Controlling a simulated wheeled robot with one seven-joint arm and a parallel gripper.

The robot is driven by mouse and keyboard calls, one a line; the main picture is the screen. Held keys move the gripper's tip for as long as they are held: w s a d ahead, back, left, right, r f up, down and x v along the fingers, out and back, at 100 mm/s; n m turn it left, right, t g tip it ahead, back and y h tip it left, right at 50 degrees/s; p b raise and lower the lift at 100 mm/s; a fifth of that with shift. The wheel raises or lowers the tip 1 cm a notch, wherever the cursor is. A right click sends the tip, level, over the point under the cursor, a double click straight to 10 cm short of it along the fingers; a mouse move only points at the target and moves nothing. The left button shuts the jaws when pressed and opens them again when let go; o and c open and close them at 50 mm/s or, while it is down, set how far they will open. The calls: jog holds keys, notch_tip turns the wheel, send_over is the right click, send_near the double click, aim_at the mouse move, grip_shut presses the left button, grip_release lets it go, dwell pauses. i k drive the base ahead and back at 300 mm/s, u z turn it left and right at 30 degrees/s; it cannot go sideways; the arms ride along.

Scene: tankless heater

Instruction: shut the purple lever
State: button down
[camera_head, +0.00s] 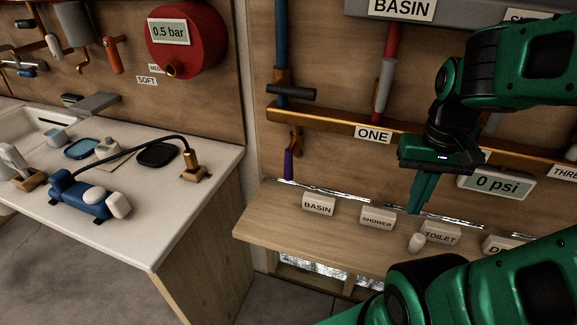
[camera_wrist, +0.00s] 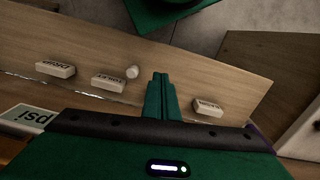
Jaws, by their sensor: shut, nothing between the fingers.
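The purple lever (camera_head: 289,164) hangs pointing down from an orange-brown valve fitting under the copper pipe, left of the "ONE" label, in the head view. A thin purple sliver at the right edge of the gripper body in the wrist view may be the same lever. My gripper (camera_head: 413,209) is right of the lever, in front of the panel and above the shelf, fingers pointing down. It is apart from the lever. In the wrist view its fingers (camera_wrist: 160,76) are together and hold nothing.
A wooden shelf (camera_head: 262,228) below carries several labelled blocks, including "BASIN" (camera_head: 318,205), "SHOWER" (camera_head: 377,218) and "TOILET" (camera_head: 441,234), and a small white cylinder (camera_head: 416,242). The copper pipe (camera_head: 330,121) runs above. A "0 psi" gauge (camera_head: 497,184) is right of my gripper. A white counter (camera_head: 150,235) stands left.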

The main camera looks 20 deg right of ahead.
aim_at(287, 168)
jog(key=k, duration=1.6)
jog(key=u, duration=0.4)
jog(key=i, duration=1)
